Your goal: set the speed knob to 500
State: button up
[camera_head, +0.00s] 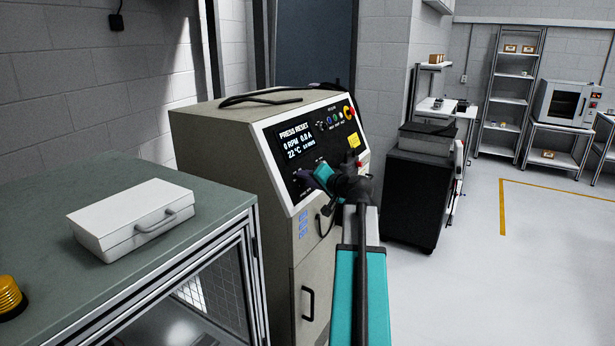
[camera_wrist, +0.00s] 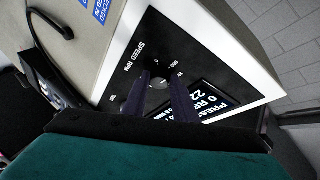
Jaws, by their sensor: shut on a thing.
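The speed knob (camera_wrist: 159,83) is a small round grey knob on the black panel of the control cabinet (camera_head: 227,130), under the lettering SPEED RPM in the wrist view. My gripper (camera_wrist: 160,82) is at the panel with its two dark fingers on either side of the knob, shut on it. In the head view my gripper (camera_head: 300,178) reaches the lower left of the panel and hides the knob. The display (camera_head: 296,139) reads PRESS RESET, 0 RPM and 22 °C. The pointer setting of the knob is too small to read.
Coloured buttons and a red and yellow emergency stop (camera_head: 348,112) sit at the panel's upper right, above a yellow note (camera_head: 354,141). A bench with a white case (camera_head: 132,216) stands at the left. A black cabinet (camera_head: 413,195) stands to the right; open floor lies beyond it.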

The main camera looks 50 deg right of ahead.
dwell(0.4)
jog(key=o, duration=1)
jog(key=shift+o, duration=0.2)
jog(key=shift+s, duration=0.1)
jog(key=b+v, duration=0.3)
jog(key=v, duration=1)
jog(key=shift+s+r+b, duration=0.2)
jog(key=shift+s+b, duration=0.1)
jog(key=shift+s, duration=0.05)
